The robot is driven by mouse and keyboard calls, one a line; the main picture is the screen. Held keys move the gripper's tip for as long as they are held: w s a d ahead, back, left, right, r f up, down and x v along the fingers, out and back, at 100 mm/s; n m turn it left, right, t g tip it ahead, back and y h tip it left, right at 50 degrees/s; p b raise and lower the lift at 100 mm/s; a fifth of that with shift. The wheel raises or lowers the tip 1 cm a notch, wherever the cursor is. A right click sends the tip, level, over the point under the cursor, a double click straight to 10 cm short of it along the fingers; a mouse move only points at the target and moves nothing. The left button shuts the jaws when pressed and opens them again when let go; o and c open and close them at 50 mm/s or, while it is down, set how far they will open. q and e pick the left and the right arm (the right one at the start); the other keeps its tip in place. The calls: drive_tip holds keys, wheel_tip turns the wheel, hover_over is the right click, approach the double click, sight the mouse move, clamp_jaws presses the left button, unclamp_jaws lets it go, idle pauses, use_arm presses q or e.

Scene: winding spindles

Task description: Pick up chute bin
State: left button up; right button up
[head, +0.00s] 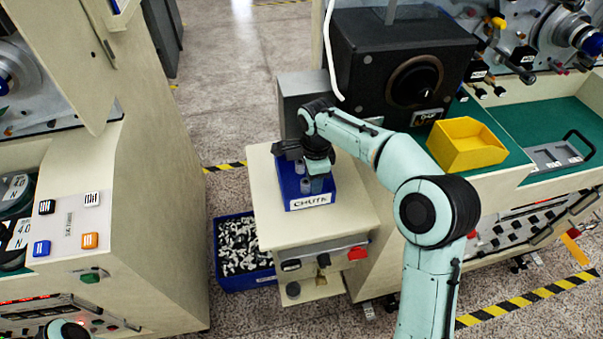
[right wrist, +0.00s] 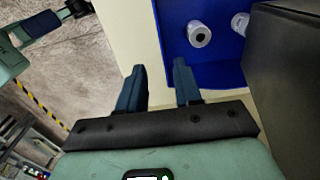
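The chute bin (head: 310,199) is a small blue open bin with a white "CHUTE" label on its front. It sits on the cream stand, with grey cylindrical pieces inside. In the right wrist view the bin (right wrist: 208,68) is at the upper right, with two pale spools in it. My right gripper (right wrist: 158,76) is open and empty, pointing down at the bin. One finger shows over the cream top, the other over the blue bin edge; contact cannot be told. In the head view my right gripper (head: 318,165) covers part of the bin. My left gripper is not clearly seen.
A grey box (head: 300,92) stands close behind the bin. The cream stand top (head: 340,228) is bare around the bin's front. A blue crate (head: 262,282) of small parts is on the floor at left. A yellow bin (head: 467,144) lies on the green bench at right.

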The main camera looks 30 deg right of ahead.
sight(311, 197)
drive_tip(key=f, duration=0.8)
drive_tip(key=shift+w+a+f, duration=0.25)
clamp_jaws()
